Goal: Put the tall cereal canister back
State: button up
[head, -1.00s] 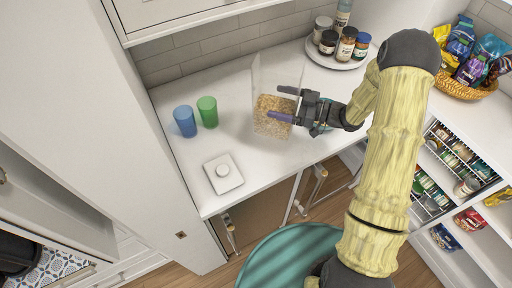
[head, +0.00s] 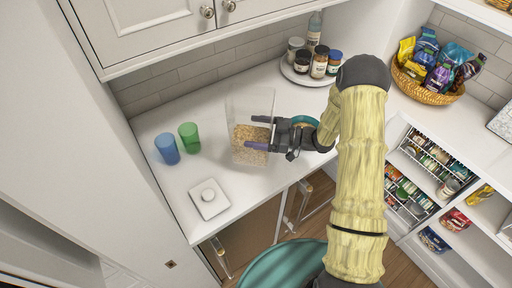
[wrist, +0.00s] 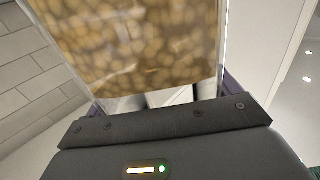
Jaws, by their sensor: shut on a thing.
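The tall clear canister (head: 251,105), part filled with cereal, is over the white counter in the head view. My gripper (head: 259,133) is shut on its lower part, coming from the right with a finger on either side. In the wrist view the cereal-filled canister (wrist: 140,40) fills the top, between the two fingers. I cannot tell whether its base touches the counter.
Blue (head: 167,148) and green (head: 189,137) cups stand left of the canister, with a white square object (head: 209,198) in front. A round tray (head: 289,71) of jars sits behind. A basket of snack bags (head: 430,92) is at right. Closed cabinets (head: 170,25) hang above.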

jog(key=shift+f, duration=1.25)
jog(key=shift+f+p, duration=0.1)
jog(key=shift+p, duration=0.2)
notch_tip(320, 180, down, 3)
jog(key=shift+f+p, duration=0.15)
jog(key=shift+p, duration=0.55)
jog(key=shift+f, duration=0.55)
jog(key=o, duration=1.1)
jog(key=shift+r, duration=0.25)
